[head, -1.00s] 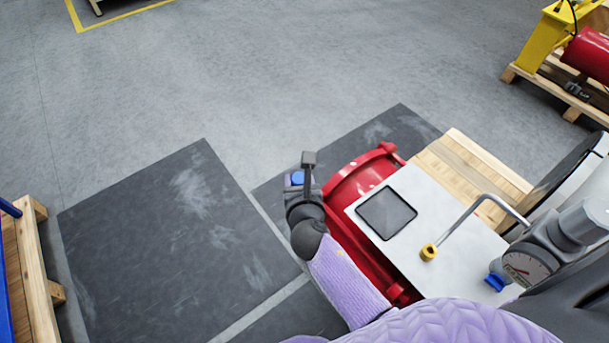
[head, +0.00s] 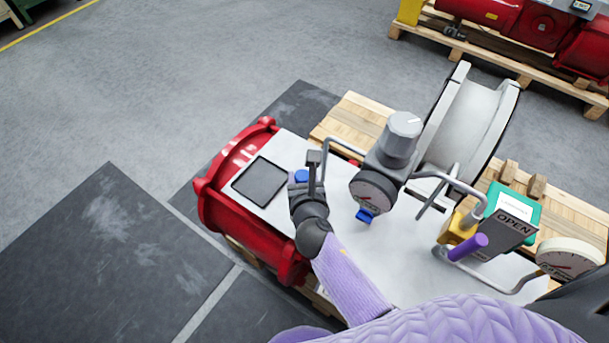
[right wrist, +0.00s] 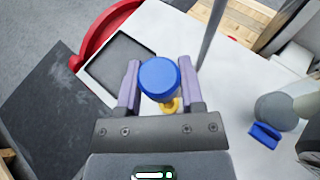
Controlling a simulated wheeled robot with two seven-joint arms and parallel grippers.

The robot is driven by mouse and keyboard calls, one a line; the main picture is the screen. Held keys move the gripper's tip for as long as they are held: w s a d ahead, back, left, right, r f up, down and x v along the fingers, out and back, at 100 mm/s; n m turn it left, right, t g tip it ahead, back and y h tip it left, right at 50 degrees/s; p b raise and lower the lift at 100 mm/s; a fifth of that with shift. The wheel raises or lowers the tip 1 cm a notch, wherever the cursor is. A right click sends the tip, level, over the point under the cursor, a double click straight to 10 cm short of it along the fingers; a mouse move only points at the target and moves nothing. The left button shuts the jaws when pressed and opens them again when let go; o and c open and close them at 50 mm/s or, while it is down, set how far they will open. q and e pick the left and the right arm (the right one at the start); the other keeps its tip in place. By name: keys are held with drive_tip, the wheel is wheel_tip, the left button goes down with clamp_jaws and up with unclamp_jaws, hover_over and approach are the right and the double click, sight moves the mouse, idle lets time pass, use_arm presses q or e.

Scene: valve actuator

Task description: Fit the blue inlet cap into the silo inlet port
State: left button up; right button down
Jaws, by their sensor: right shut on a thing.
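My right gripper (head: 308,180) is shut on the blue inlet cap (head: 301,176), above the white panel beside the dark square screen. The right wrist view shows the round blue cap (right wrist: 160,78) between the two purple fingers (right wrist: 160,85). A yellow fitting (right wrist: 170,106) shows just below the cap in that view, partly covered by it. I cannot tell whether cap and fitting touch. No opening clearly identifiable as the silo inlet port shows. My left gripper is not in view.
The white panel (head: 375,245) carries a gauge with a grey knob (head: 372,190), a blue valve handle (head: 364,215), bent pipes and an OPEN sign (head: 510,222). A red cylinder (head: 232,165) lies at its left. A white reel (head: 468,120) stands behind. Dark floor mats lie left.

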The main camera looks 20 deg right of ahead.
drive_tip(key=shift+s+r, duration=0.1)
wheel_tip(320, 180, down, 6)
drive_tip(key=b, duration=0.4)
drive_tip(key=shift+b, duration=0.4)
drive_tip(key=shift+p, duration=0.3)
idle(0.8)
drive_tip(key=shift+f+b, duration=1.45)
drive_tip(key=shift+f, duration=0.2)
drive_tip(key=shift+c, duration=0.7)
unclamp_jaws()
